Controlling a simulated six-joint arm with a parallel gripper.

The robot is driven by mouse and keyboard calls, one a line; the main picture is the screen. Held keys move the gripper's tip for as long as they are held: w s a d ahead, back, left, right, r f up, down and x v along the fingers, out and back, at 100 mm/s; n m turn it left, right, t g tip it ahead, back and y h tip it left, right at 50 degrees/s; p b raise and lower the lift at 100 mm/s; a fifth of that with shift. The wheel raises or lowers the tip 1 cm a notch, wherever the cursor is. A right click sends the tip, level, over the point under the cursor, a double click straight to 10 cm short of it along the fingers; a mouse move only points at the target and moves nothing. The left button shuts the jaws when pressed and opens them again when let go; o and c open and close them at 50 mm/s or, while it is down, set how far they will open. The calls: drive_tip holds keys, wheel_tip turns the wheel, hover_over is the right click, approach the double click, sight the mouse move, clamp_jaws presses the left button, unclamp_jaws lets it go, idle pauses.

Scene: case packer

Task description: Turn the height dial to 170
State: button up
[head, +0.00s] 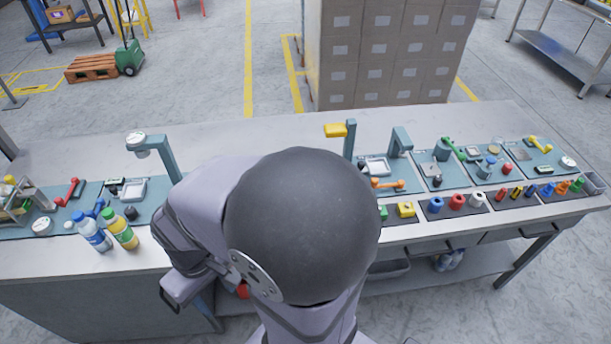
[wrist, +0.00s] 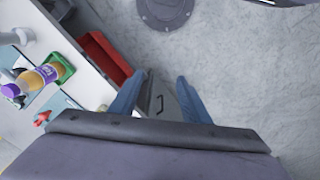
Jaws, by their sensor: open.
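I cannot tell which part is the height dial, and no number can be read. Round white dial-like parts show in the head view: one atop a teal post (head: 137,138) at the left, one on the far-left panel (head: 42,226), and one at the right end (head: 567,162). My gripper (wrist: 162,82) is open and empty in the wrist view, its blue fingers apart over the grey floor beside the bench. In the head view my arm hides the middle of the bench, and the fingertips cannot be made out there.
Two bottles, one blue-capped (head: 92,236) and one green-capped (head: 122,232), stand near the bench's front edge. A red bin (wrist: 104,58) and a purple-capped bottle (wrist: 35,80) lie left of my gripper in the wrist view. Stacked cartons (head: 385,50) stand behind the bench (head: 240,135).

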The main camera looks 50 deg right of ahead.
drive_tip(key=w+d+m+h+b, duration=0.1)
drive_tip(key=w+d+m+b, duration=0.1)
drive_tip(key=w+d+m, duration=0.5)
drive_tip(key=w+d+f+m+t+h+b, duration=0.1)
drive_tip(key=w+d+f+m+b, duration=0.15)
drive_tip(key=d, duration=0.65)
drive_tip(key=w+d+f+m+h+b, duration=0.15)
drive_tip(key=w+d, duration=0.25)
drive_tip(key=d, duration=0.4)
drive_tip(key=w+d+f+m+t+h+b, duration=0.1)
drive_tip(key=w+d+m+b, duration=0.15)
drive_tip(key=d, duration=0.65)
drive_tip(key=shift+s+d+f+m+g, duration=0.35)
drive_tip(key=shift+s+d+f+m, duration=0.45)
drive_tip(key=shift+d+f, duration=1.15)
drive_tip(key=shift+s+d+f+m+g, duration=0.3)
drive_tip(key=shift+s+d+f+m, duration=0.5)
drive_tip(key=shift+d+f, duration=1.2)
drive_tip(key=shift+s+d+f+m+g, duration=0.35)
drive_tip(key=shift+s+d+f+m, duration=0.4)
drive_tip(key=shift+d+f, duration=1.2)
drive_tip(key=shift+s, duration=0.1)
